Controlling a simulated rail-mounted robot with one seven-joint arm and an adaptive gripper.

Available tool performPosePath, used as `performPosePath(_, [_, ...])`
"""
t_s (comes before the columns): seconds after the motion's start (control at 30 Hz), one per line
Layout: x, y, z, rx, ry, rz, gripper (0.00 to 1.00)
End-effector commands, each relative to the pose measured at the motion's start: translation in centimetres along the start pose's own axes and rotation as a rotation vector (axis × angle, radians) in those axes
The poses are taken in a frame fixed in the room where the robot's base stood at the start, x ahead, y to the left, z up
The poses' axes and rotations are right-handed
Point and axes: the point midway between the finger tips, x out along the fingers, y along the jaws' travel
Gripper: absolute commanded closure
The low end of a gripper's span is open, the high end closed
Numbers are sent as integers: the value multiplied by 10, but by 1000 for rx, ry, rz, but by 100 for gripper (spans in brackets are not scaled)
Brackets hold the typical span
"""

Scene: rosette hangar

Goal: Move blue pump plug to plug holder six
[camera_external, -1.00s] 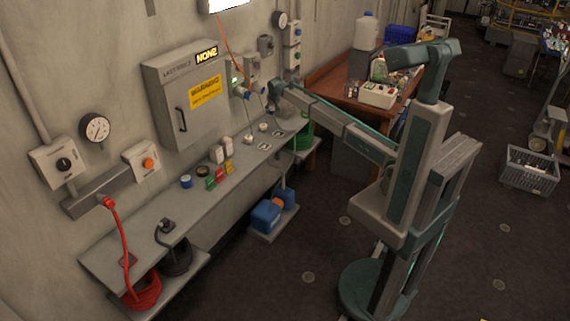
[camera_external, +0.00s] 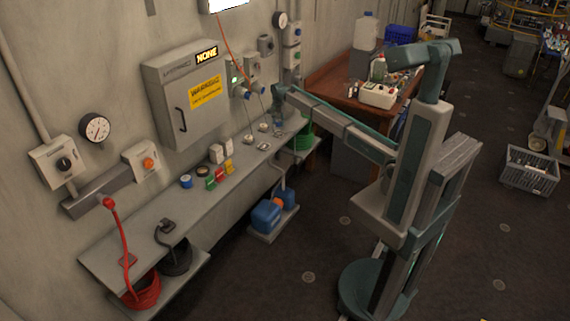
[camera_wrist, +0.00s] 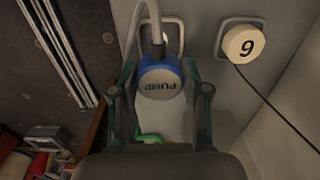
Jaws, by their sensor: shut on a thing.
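The blue pump plug (camera_wrist: 160,72), its grey face lettered PUMP upside down in the picture, sits between the fingers of my gripper (camera_wrist: 160,84) in the wrist view. My gripper is shut on it. A grey hose (camera_wrist: 155,25) runs from the plug toward the top of the picture. A square-framed holder (camera_wrist: 178,28) shows partly behind the plug; whether they touch is unclear. A pale round cap (camera_wrist: 245,43) with a black 6 or 9 covers another square holder beside it. In the external view my gripper (camera_external: 277,112) is low over the shelf's far end; the plug is too small to make out there.
The grey wall shelf (camera_external: 150,228) carries small coloured blocks (camera_external: 216,177) and a black plug (camera_external: 167,227). Wall boxes with blue fittings (camera_external: 247,94) are close to my gripper. A brown cluttered table (camera_external: 327,80) stands beyond. A black cord (camera_wrist: 270,103) trails from the cap.

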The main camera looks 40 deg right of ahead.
Motion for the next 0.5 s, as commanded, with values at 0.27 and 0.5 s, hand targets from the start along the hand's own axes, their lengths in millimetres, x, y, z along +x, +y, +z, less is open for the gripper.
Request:
performPosePath(0.27, [24, 0, 0, -2, 1, 0, 100])
performPosePath(0.5, [42, 0, 0, -2, 1, 0, 100])
